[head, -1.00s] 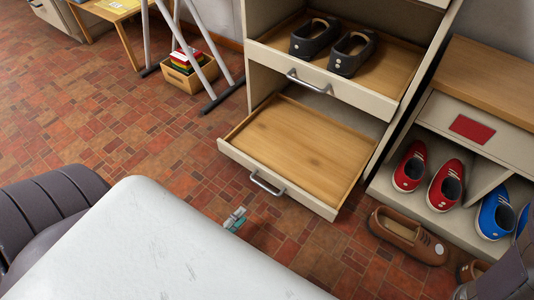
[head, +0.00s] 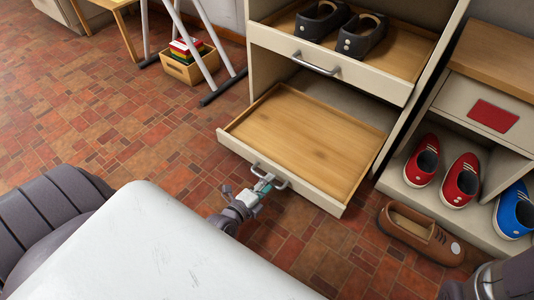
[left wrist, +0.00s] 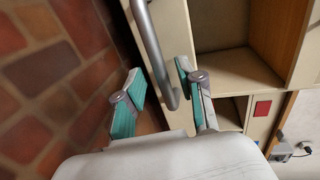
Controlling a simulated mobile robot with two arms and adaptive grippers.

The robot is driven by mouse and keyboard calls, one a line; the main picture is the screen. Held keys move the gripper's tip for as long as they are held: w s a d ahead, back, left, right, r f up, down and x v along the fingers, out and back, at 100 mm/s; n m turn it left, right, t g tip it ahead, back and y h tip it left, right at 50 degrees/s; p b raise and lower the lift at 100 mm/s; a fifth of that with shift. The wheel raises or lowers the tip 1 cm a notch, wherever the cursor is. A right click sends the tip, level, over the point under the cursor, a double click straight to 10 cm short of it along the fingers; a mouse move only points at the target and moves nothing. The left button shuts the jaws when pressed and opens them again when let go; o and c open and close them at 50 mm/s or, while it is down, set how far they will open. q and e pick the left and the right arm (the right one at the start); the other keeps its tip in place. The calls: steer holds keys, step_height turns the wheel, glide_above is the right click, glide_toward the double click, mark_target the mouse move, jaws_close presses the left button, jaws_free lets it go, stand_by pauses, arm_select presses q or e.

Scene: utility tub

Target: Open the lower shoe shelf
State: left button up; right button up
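The lower shoe shelf (head: 305,145) is a pull-out tray with a wooden bottom and a cream front, standing well out of the cabinet and empty. Its grey bar handle (head: 286,184) is on the front face. My left gripper (head: 264,184) is at this handle, covering part of it. In the left wrist view the handle (left wrist: 152,45) reaches between the two teal-padded fingers of the left gripper (left wrist: 160,92), which stand apart. I cannot tell whether a finger touches the bar. Only part of my right arm shows at the lower right; its gripper is out of sight.
The upper shelf (head: 345,72), also pulled out, holds dark shoes (head: 362,36). At right, a low cabinet (head: 495,95) holds red and blue shoes. A brown shoe (head: 418,233) lies on the floor beside the lower shelf.

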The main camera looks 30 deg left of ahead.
arm_select(q)
jaws_close()
steer(key=shift+s, duration=0.15)
steer(key=p+v, duration=0.3)
steer(key=p, duration=0.1)
steer(key=shift+s+a+f, duration=0.1)
steer(key=shift+s+f, duration=0.15)
steer(key=shift+s, duration=0.2)
steer(key=shift+s+f, duration=0.1)
steer(key=shift+s, duration=0.15)
steer(key=shift+f, duration=0.15)
